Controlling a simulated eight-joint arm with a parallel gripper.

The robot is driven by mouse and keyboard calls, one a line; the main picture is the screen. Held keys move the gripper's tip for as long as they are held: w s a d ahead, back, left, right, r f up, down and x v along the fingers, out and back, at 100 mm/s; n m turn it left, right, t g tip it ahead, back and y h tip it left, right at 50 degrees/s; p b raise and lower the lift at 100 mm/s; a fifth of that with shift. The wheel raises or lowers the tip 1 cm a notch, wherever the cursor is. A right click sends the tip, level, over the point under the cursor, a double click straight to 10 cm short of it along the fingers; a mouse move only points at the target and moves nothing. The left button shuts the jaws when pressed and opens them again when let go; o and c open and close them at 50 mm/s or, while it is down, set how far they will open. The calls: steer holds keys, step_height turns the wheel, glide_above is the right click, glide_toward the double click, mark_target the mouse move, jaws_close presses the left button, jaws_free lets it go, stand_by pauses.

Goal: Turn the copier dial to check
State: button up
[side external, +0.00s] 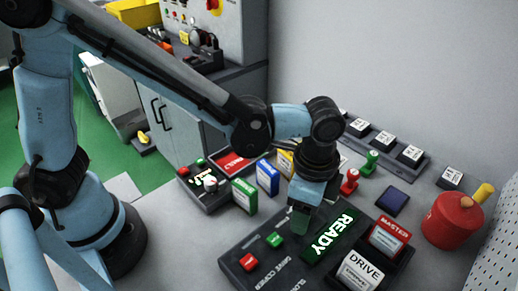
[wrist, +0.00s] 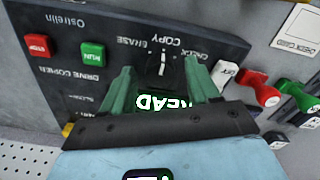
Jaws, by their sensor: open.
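The drive copier (side external: 240,277) is a dark panel on the bench; it also fills the upper wrist view (wrist: 85,20). Its black dial (wrist: 164,65) has a white line that appears to point at COPY, between ERASE and CHECK. My gripper (wrist: 159,68) is open, with its green fingers on either side of the dial; contact cannot be told. In the side view my gripper (side external: 300,220) is low over the copier and hides the dial. The display reads READY (side external: 333,235), partly covered by my fingers in the wrist view.
Red STOP (wrist: 38,46) and green RUN (wrist: 93,54) buttons sit left of the dial. MASTER (side external: 389,237) and DRIVE (side external: 362,270) units stand at the copier's right. Red (side external: 350,182) and green (side external: 369,161) stamps are close behind. A red canister (side external: 452,222) stands at right.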

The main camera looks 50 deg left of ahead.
steer(key=shift+c, duration=0.3)
steer(key=c, duration=1)
steer(key=shift+o, duration=0.2)
steer(key=shift+m, duration=0.3)
steer(key=m, duration=0.4)
steer(key=shift+m, duration=2.1)
steer(key=o, duration=1)
